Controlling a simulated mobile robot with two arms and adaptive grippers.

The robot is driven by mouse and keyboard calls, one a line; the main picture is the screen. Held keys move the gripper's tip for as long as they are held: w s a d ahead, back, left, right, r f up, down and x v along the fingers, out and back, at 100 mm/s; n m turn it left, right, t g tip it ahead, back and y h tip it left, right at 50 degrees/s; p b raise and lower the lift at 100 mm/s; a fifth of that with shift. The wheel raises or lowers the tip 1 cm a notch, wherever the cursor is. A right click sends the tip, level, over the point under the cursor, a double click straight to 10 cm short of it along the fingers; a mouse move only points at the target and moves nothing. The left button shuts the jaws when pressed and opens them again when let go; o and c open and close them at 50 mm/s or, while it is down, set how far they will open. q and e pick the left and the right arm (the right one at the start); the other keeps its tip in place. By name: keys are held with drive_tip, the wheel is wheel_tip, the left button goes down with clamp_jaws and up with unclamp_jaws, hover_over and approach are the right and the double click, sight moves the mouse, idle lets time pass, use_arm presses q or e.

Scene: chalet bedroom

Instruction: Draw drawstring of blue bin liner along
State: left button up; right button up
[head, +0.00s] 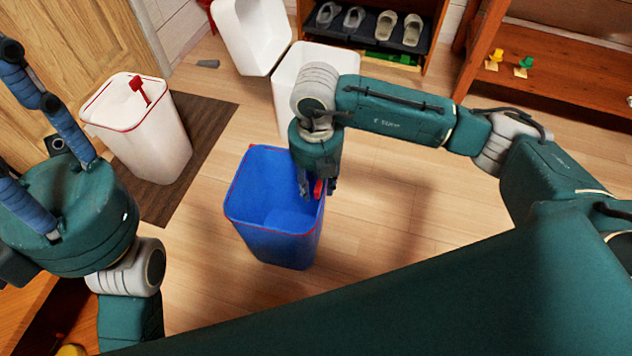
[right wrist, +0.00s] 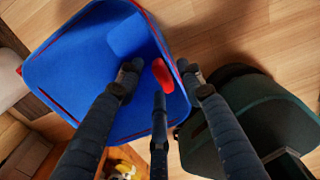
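The blue bin liner (head: 250,190) lines a bin on the floor, with a thin red drawstring along its rim. It also shows in the right wrist view (right wrist: 80,70). A red drawstring tab (right wrist: 163,75) stands up at the rim's right side. My right gripper (head: 317,190) points down over that side. Its fingers (right wrist: 160,80) are apart around the tab, with a gap visible on the left; contact on the right is unclear. My left gripper (head: 25,120) is at the left edge, fingers spread, tips partly out of frame, nothing seen in it.
A white bin (head: 150,140) with red drawstring and raised red tab stands on a dark mat (head: 212,115). A shoe rack (head: 370,35) is behind. Floor at right is clear.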

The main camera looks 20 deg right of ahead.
wheel_tip(320, 180, up, 12)
idle(0.4)
drive_tip(key=shift+f, duration=0.1)
idle(0.3)
